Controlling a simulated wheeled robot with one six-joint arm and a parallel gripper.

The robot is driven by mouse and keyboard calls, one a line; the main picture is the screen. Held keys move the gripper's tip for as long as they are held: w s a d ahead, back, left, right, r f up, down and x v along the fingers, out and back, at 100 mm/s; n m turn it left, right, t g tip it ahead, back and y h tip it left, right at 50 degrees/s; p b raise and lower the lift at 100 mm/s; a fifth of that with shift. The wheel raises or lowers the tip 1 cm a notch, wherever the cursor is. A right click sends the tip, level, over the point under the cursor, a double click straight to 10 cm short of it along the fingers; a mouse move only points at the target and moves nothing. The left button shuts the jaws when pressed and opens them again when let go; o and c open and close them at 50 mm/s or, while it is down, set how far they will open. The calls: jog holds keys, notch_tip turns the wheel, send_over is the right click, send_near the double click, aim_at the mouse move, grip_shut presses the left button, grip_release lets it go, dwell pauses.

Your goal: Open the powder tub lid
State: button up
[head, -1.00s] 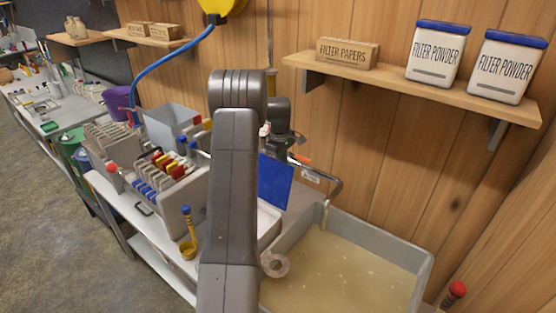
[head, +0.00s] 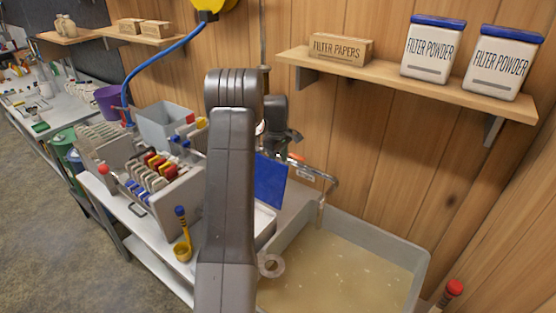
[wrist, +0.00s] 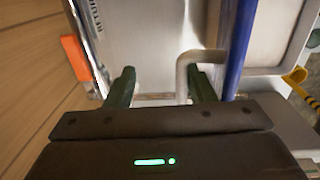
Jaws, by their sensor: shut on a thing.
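The powder tub's blue lid (head: 271,182) stands steeply tilted up behind my arm. The pale tub body (head: 265,220) is mostly hidden by the arm. In the wrist view the lid (wrist: 238,45) is a narrow blue strip, nearly edge-on. A grey bent bar (wrist: 184,72), which looks like the lid's handle, lies left of it. My gripper (wrist: 163,88) has its dark green fingers on either side of the bar's lower end, the right finger nearer. The exact contact is hidden at the gripper body. In the head view the fingertips are unclear.
Filter powder containers (head: 433,50) sit on the wall shelf (head: 410,82).

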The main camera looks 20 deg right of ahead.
notch_tip(320, 180, up, 14)
jog(key=b, duration=0.2)
jog(key=shift+s+a+b, duration=0.2)
jog(key=shift+a+b, duration=0.1)
jog(key=shift+f, duration=0.1)
notch_tip(320, 180, down, 9)
jog(key=p, duration=0.1)
jog(key=shift+w+d, duration=0.2)
jog(key=shift+d, duration=0.1)
jog(key=shift+a+p, duration=0.15)
jog(key=shift+p, duration=0.15)
